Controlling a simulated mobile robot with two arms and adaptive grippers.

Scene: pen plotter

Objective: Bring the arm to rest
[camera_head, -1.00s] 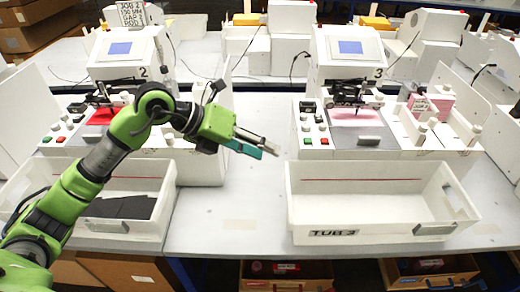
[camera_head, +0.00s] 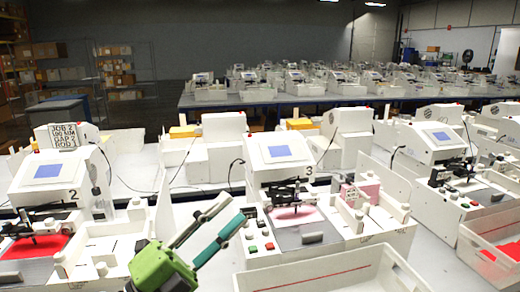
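My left gripper (camera_head: 236,209) comes up from the bottom of the head view. It has a green body, one grey finger and one teal finger. The fingers point up and right, with a gap between them and nothing held, so it looks open. It shows in front of the plotter marked 3 (camera_head: 279,152), at its left side; I cannot tell its exact height above the table. The rest of my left arm is below the frame. My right gripper is not in view.
The plotter marked 2 (camera_head: 48,171) stands at left with a red sheet (camera_head: 33,258). Another plotter (camera_head: 437,140) is at right, with a white tub (camera_head: 500,225) before it. Pink blocks (camera_head: 368,190) sit beside plotter 3. More benches of machines stand behind.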

